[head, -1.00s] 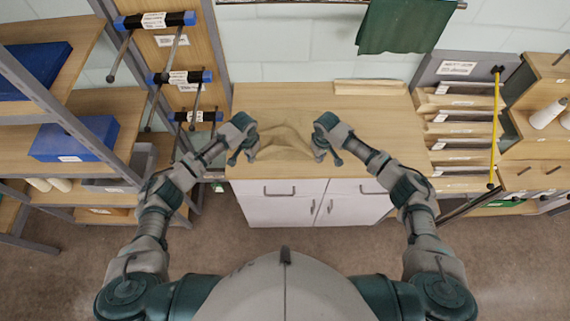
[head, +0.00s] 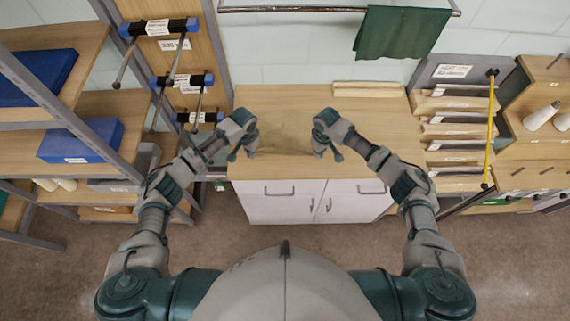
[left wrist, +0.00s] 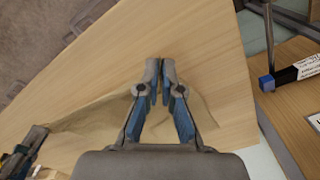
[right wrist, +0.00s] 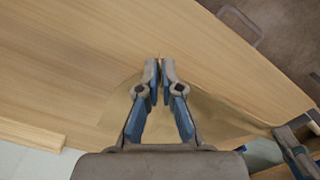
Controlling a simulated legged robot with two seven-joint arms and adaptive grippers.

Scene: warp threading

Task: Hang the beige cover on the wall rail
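The beige cover (head: 285,138) is stretched between my two grippers above the wooden cabinet top, and its colour nearly blends with the wood. My left gripper (head: 240,152) is shut on one end, and my right gripper (head: 328,152) on the other. In the left wrist view the cover (left wrist: 95,118) runs from the fingers (left wrist: 160,75) toward the other gripper. In the right wrist view it (right wrist: 225,115) runs right from the fingers (right wrist: 160,75). The gripped edges are partly hidden. The wall rail (head: 290,9) crosses the top of the head view, beyond both grippers.
A green cloth (head: 400,35) hangs on the rail's right part; the rail left of it is bare. The cabinet top (head: 270,97) is mostly clear, with a wooden strip (head: 368,89) at its back. Shelves with blue boxes (head: 80,141) stand left, a slotted rack (head: 455,130) right.

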